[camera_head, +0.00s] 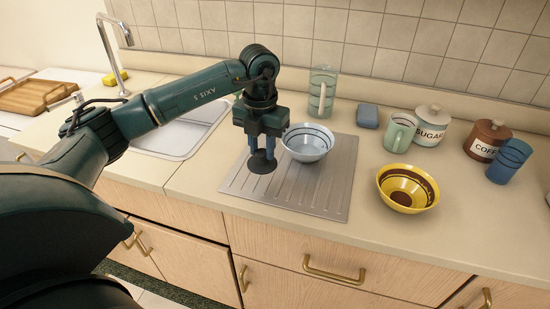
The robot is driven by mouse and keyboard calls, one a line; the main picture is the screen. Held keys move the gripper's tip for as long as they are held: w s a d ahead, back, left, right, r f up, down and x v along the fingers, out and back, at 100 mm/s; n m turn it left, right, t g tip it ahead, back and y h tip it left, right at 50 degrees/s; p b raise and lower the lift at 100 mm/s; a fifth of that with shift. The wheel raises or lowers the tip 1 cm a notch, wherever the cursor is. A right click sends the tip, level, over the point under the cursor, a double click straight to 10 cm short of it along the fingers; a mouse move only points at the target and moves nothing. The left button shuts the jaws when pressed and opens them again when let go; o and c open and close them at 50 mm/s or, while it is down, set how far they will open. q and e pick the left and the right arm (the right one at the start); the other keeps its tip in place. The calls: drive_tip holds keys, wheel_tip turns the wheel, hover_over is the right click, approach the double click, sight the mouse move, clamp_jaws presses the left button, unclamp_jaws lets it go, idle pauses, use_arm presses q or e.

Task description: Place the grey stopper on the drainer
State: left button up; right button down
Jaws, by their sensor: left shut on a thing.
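My left gripper (261,150) points down over the left part of the drainer (310,195), a flat grey ribbed metal tray on the counter. It is shut on the grey stopper (262,164), a dark round disc. The stopper is at or just above the drainer surface; I cannot tell whether it touches. A white bowl with blue bands (308,148) stands on the back of the drainer, just right of the gripper. My right gripper is not in view.
Behind the drainer stand a ribbed pitcher (321,95) and a blue-grey block (367,115). To the right are a yellow bowl (405,200), a green mug (400,132), sugar (430,128) and coffee (487,140) jars and blue cups (508,162). The sink (175,138) is left. The drainer's front is clear.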

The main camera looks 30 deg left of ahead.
sight(263, 162)
use_arm(q)
wheel_tip(263, 162, down, 5)
drive_tip(key=shift+r+p, duration=0.15)
drive_tip(key=shift+p, duration=0.2)
drive_tip(key=shift+f, duration=0.35)
drive_tip(key=shift+f, duration=0.1)
drive_tip(key=shift+f, duration=0.15)
drive_tip(key=o, duration=1)
drive_tip(key=shift+c, duration=0.2)
